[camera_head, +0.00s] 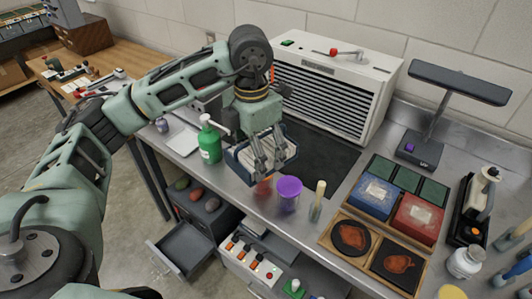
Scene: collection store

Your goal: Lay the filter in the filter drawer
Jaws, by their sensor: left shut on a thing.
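My left gripper (268,168) reaches in over the metal bench, pointing down. It is shut on a pale, flat panel with a dark blue-grey edge, which looks like the filter (241,161). The gripper hides the middle of the filter. The filter is in front of the white slatted unit, beside the black mat; whether it touches the bench I cannot tell. A grey drawer (186,249) stands open and looks empty below the bench at lower left; I cannot tell whether it is the filter drawer. My right gripper is not in view.
A green bottle (209,143) stands left of the filter. A purple cup (289,193) and a brush-like tool (318,200) stand at the bench's front. The white slatted unit (382,75) is behind. The black mat (325,160) has bare space.

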